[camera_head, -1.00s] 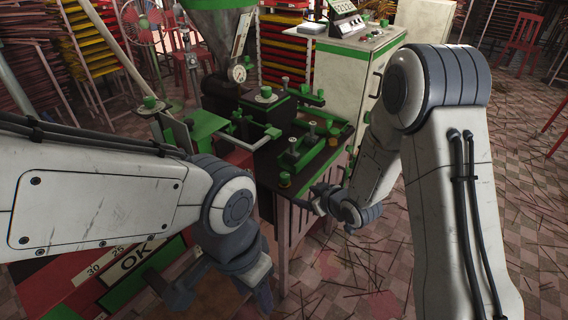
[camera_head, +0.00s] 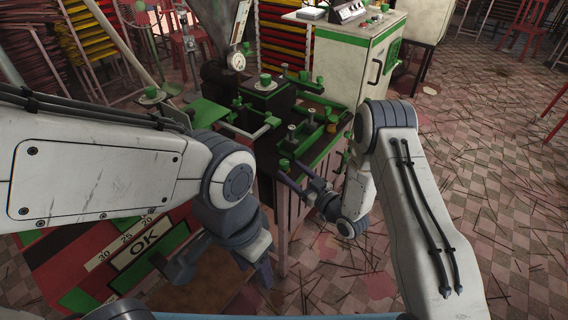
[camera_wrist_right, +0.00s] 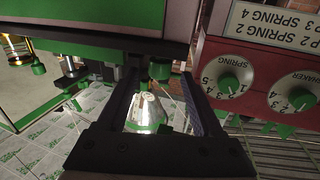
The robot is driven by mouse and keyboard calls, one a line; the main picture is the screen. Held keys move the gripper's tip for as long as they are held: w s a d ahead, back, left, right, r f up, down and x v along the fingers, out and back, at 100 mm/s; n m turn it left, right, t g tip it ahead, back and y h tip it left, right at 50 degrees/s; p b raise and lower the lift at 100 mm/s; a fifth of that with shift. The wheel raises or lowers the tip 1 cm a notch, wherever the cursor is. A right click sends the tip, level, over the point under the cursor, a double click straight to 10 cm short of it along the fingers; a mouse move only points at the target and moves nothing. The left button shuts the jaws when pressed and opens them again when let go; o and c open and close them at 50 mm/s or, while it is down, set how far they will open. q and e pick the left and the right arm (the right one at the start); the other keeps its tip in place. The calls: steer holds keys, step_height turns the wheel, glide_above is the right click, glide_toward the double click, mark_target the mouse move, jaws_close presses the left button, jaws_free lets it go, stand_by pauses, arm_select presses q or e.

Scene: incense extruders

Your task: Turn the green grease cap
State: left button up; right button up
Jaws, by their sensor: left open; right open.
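A small green cap (camera_head: 284,163) sits at the front corner of the dark machine table (camera_head: 262,160) in the head view. A green cap (camera_wrist_right: 160,69) also shows in the right wrist view, between the fingertips of my right gripper (camera_wrist_right: 160,82); I take it to be the grease cap. I cannot tell whether the fingers touch it. My right gripper (camera_head: 290,174) is open at the table's front edge. My left gripper (camera_head: 222,272) is open and empty, low in front of the red panel, away from the cap.
Green clamps and posts (camera_head: 300,135) stand on the table. A shiny cone with green (camera_wrist_right: 146,110) shows lower between the right fingers. A red panel with green dials (camera_wrist_right: 230,82) is close at right in that view. A white cabinet (camera_head: 345,65) stands behind; the tiled floor at right is open.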

mark_target(281, 167)
steer(key=shift+x, duration=2.25)
jaws_close()
steer(key=shift+a+m+t+h, duration=0.1)
steer(key=shift+m+t+h, duration=0.3)
steer(key=shift+h, duration=0.1)
steer(key=m+t+h, duration=0.1)
steer(key=m+h, duration=0.1)
steer(key=shift+s+f+t+h+b, duration=0.1)
steer(key=shift+t+h+b, duration=0.2)
steer(key=shift+h, duration=0.1)
steer(key=m+t+h+b, duration=0.1)
steer(key=m+h, duration=0.2)
steer(key=h, duration=0.2)
steer(key=shift+a, duration=0.15)
steer(key=m+h+b, duration=0.1)
steer(key=m+h, duration=0.1)
steer(key=h, duration=0.1)
steer(key=m+h+b, duration=0.2)
steer(key=m+h, duration=0.1)
steer(key=h, duration=0.1)
steer(key=shift+f, duration=0.1)
steer(key=shift+d+m+g+h+b, duration=0.2)
steer(key=shift+m+g+h+b, duration=0.65)
steer(key=shift+m+h, duration=1.05)
